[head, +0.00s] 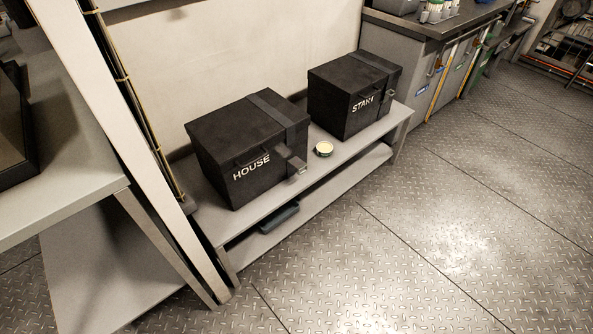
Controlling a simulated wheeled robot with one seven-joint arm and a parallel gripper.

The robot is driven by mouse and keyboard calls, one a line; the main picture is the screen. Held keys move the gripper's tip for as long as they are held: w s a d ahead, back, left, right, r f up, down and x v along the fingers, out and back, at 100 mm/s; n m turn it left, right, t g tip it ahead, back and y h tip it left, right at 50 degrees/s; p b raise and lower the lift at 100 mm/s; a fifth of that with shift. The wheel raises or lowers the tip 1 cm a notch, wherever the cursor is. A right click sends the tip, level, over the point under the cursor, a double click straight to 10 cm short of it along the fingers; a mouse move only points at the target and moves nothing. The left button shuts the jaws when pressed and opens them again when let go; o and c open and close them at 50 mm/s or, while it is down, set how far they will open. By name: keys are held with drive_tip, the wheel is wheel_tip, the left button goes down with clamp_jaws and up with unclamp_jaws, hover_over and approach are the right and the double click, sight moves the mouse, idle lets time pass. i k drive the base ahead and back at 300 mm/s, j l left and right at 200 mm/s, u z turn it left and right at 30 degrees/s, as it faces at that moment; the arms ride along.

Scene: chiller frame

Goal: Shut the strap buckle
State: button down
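Two black boxes stand on a low grey bench. The nearer box, marked HOUSE (228,157), has a dark strap (275,110) over its lid. A buckle piece (296,164) at the strap's front end juts out from the box's front, with a light metallic tip; it looks unfastened, though the detail is small. The farther box, marked START (338,100), has a strap (370,62) over its lid that runs down its front. Its buckle is too small to make out. My gripper is not in view.
A small round tin (324,149) sits on the bench (345,148) between the boxes. A dark tray (278,219) lies on the lower shelf. A pale post (130,150) and table (70,200) stand at left. The metal floor (430,230) in front is clear.

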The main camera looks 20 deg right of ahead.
sight(295, 162)
drive_tip(key=i+j+z, duration=0.35)
drive_tip(key=i, duration=0.25)
drive_tip(key=i+j+z, duration=0.3)
drive_tip(key=i+j, duration=0.2)
drive_tip(key=j, duration=0.2)
